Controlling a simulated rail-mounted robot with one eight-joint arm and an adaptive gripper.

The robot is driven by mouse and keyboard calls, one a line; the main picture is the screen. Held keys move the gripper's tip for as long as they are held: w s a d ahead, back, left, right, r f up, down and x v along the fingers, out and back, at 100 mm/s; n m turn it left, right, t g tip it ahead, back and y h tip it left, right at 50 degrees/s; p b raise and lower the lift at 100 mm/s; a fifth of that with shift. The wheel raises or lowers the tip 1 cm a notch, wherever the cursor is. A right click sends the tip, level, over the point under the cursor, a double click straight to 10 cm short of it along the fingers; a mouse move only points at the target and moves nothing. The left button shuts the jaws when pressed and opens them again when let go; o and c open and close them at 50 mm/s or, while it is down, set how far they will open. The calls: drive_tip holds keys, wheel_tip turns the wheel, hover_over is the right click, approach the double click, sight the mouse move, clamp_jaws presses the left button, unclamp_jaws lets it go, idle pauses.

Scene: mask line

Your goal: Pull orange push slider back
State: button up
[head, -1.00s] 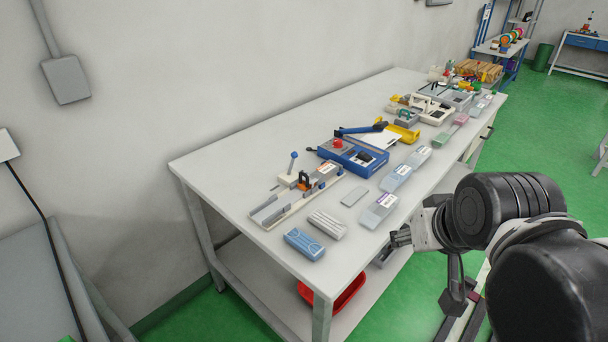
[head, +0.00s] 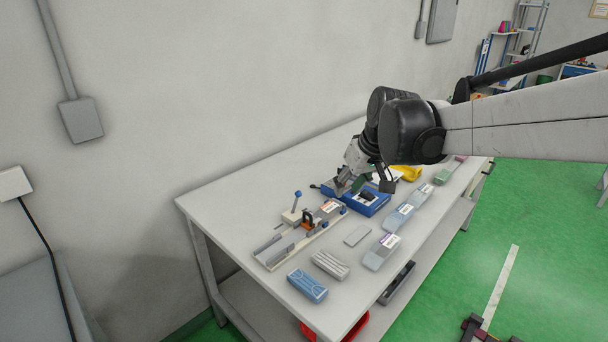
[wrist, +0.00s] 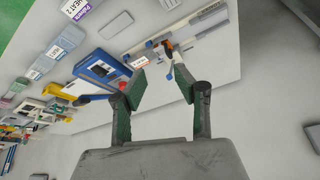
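The orange push slider (head: 307,219) sits upright with dark parts on a long pale fixture (head: 272,262) on the table. It also shows in the wrist view (wrist: 168,46), beyond my fingertips. My gripper (head: 341,184) is above the table near the blue device, to the right of the fixture and apart from the slider. The wrist view shows its two green-padded fingers (wrist: 161,84) spread apart with nothing between them. A lever with a blue knob (head: 297,196) stands on the fixture beside the slider.
The blue device (head: 370,204) lies below and beside my gripper. A blue case (head: 307,286), a ribbed white case (head: 330,264) and clear boxes (head: 381,252) line the table's front. The wall (head: 240,90) is behind. The table (head: 225,210) is bare behind the fixture.

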sight(310, 218)
drive_tip(key=w+a+f+n+g+y+p, duration=0.1)
drive_tip(key=w+a+f, duration=0.2)
drive_tip(key=w, duration=0.3)
drive_tip(key=w+a+f+n+p, duration=0.1)
drive_tip(key=w+a+f, duration=0.2)
drive_tip(key=w, duration=0.3)
drive_tip(key=x, duration=1.4)
drive_tip(key=shift+s+d+f, duration=0.1)
drive_tip(key=shift+s+d, duration=0.05)
drive_tip(key=shift+s, duration=0.1)
clamp_jaws()
